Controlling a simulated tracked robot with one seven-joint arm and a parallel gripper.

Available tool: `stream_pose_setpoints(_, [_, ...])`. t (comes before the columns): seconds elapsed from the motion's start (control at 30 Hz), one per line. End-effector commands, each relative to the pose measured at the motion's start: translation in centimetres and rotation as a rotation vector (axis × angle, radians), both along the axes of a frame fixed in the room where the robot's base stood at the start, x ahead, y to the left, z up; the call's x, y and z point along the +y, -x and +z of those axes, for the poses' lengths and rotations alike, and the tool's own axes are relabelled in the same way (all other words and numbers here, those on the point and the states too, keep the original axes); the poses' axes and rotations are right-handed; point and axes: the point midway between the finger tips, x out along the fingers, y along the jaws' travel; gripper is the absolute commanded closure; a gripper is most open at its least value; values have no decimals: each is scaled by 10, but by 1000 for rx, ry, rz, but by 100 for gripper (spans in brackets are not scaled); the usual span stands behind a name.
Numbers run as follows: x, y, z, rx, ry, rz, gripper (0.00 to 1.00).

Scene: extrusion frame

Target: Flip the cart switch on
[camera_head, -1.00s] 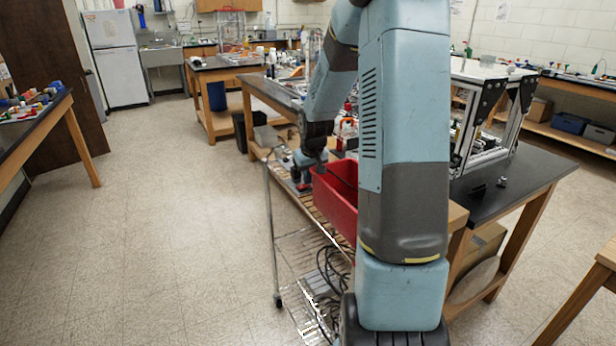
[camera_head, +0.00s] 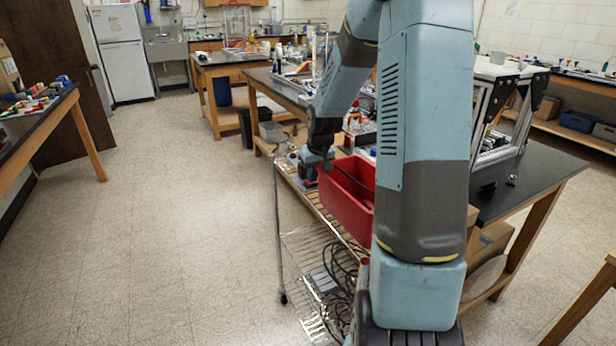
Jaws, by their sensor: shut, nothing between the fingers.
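The wire cart (camera_head: 278,225) stands left of my arm, with a slatted top and a lower wire shelf. A red bin (camera_head: 342,205) sits on its top, partly hidden by my arm. My gripper (camera_head: 326,167) points down over the far end of the cart top, beside the far left edge of the bin. It is small and dark in this view; it looks shut and holds nothing visible. A small blue and dark item (camera_head: 307,168) is on the cart close to the gripper. I cannot make out the switch; whether the gripper touches anything is unclear.
Black cables (camera_head: 340,275) lie on the cart's lower shelf. A black-topped table (camera_head: 535,175) with an extrusion frame (camera_head: 505,110) stands to the right. Another bench (camera_head: 40,125) is at the left. The floor (camera_head: 170,230) left of the cart is clear.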

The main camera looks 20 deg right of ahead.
Motion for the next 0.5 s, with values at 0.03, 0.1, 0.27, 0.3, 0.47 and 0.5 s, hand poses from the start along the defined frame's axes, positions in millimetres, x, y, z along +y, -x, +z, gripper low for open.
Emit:
stream_pose_setpoints(0.03, [0,0,0,0,0,0,100])
stream_pose_setpoints(0.1, [0,0,0,0,0,0,100])
stream_pose_setpoints(0.27, [0,0,1,0,0,0,100])
stream_pose_setpoints(0.3, [0,0,2,-1,0,0,100])
stream_pose_setpoints(0.47, [1,0,19,-4,2,1,100])
stream_pose_setpoints(0.5, [2,0,25,-3,2,4,100])
